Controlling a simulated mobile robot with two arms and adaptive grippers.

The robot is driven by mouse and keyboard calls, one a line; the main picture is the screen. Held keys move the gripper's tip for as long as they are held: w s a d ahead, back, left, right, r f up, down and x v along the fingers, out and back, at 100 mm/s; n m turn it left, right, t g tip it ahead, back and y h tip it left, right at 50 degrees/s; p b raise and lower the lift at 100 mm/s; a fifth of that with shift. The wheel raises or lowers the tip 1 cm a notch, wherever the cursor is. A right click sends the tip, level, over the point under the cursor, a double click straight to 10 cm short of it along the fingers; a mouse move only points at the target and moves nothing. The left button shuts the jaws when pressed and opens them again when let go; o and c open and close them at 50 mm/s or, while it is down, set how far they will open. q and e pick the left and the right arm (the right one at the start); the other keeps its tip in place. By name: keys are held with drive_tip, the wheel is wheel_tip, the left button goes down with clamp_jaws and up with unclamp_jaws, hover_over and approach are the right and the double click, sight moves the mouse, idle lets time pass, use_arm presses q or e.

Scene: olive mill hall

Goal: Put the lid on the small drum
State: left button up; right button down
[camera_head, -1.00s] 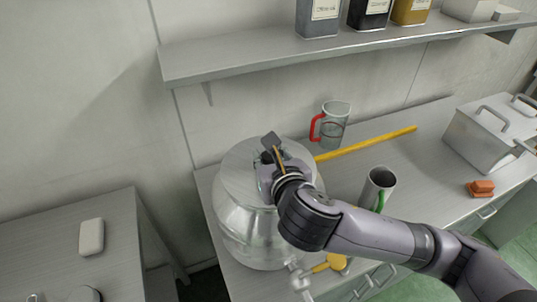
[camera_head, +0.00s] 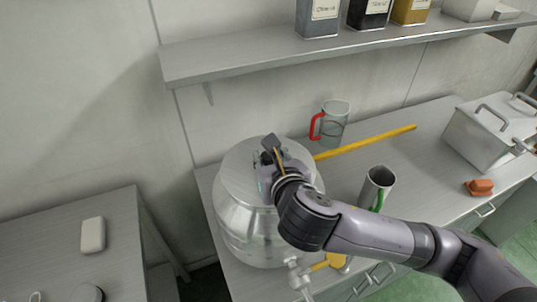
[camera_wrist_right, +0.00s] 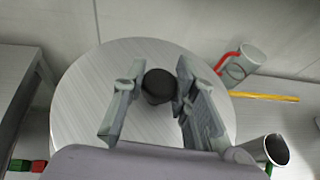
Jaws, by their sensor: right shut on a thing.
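The small drum (camera_head: 248,232) is a round, shiny metal vessel with a tap low at its front, standing on the bench. The lid (camera_head: 240,170) is a flat grey metal disc over the drum's top. Its dark knob (camera_wrist_right: 158,88) shows between the fingers in the right wrist view. My right gripper (camera_head: 270,160) is above the lid, shut on it at the knob. The lid looks level and about centred on the drum. My wrist hides part of the rim, so I cannot tell whether it rests fully. My left gripper is not in view.
A jug with a red handle (camera_head: 335,122), a yellow bar (camera_head: 370,143) and a metal cup (camera_head: 379,183) stand or lie right of the drum. A metal box (camera_head: 480,140) is farther right. A wall shelf (camera_head: 330,56) with containers hangs above. A lower table (camera_head: 50,225) is at left.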

drive_tip(key=shift+f, duration=0.5)
drive_tip(key=c, duration=1.6)
unclamp_jaws()
drive_tip(key=shift+p+v, duration=0.75)
drive_tip(key=shift+v, duration=0.55)
drive_tip(key=shift+p+v, duration=2.55)
drive_tip(key=shift+v, duration=1.7)
